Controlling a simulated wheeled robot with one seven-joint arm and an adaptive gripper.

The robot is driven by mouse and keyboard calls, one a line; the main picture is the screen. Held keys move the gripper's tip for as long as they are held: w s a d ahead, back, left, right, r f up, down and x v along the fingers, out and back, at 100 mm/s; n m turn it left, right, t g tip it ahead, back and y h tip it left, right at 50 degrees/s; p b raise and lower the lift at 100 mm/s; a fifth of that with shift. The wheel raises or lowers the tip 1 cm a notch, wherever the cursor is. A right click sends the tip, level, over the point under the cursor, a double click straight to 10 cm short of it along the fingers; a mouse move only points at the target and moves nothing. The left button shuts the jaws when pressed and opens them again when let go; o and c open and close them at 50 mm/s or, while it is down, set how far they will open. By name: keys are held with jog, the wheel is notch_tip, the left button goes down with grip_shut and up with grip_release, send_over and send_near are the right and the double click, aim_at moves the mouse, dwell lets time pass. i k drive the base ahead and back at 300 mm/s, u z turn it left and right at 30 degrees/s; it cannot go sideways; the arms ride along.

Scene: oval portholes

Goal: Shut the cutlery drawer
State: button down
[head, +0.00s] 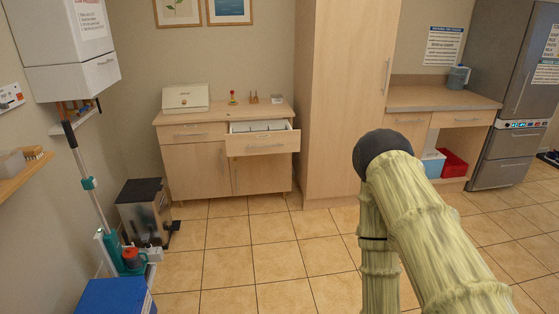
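The open drawer (263,145) is the upper right drawer of the light wood cabinet (197,168) against the back wall. It stands pulled out toward me, with a bar handle on its front and a pale insert (258,127) visible inside. I cannot make out any cutlery in it. The upper left drawer (192,134) beside it is shut. My arm fills the lower right of the head view, well apart from the drawer. My gripper is not in view.
Tiled floor (235,240) lies clear before the cabinet. A metal pedal bin (145,211) stands left of it, a tall cupboard (345,100) right. A blue box (115,297) and a mop (84,170) are at the left. A fridge (515,90) stands far right.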

aim_at(257, 137)
jog(key=z, duration=0.25)
jog(key=i, duration=1.35)
jog(key=u, duration=0.45)
jog(key=i, duration=1.2)
jog(key=u, duration=0.45)
